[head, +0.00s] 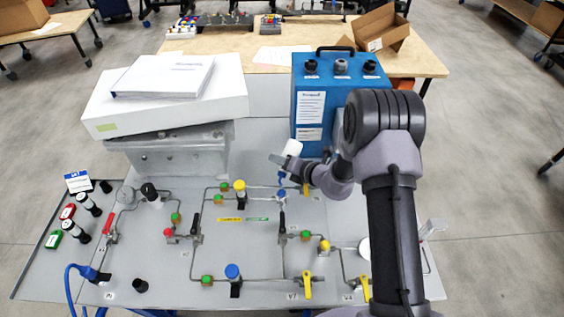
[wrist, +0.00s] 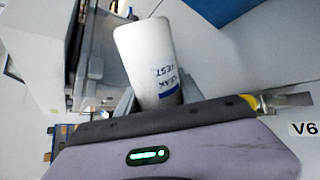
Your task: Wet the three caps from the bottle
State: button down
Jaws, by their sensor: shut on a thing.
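My gripper (head: 284,160) is shut on a white bottle (head: 292,148), above the back middle of the grey panel, just in front of the blue box. In the wrist view the bottle (wrist: 146,52) stands out beyond my gripper, tilted, with blue lettering that reads "LEAK TEST". The fingers are mostly hidden behind my wrist housing. I cannot tell which three the task means, or whether any is wet.
The blue box (head: 342,98) with three dark knobs on top stands behind the panel (head: 150,288). A white box (head: 105,114) with a binder (head: 165,77) sits at back left. Valve handles stick up between the pipes. A side tray (head: 38,268) holds small cylinders.

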jog(key=shift+r, duration=0.1)
notch_tip(320, 180, up, 5)
jog(key=p, duration=0.4)
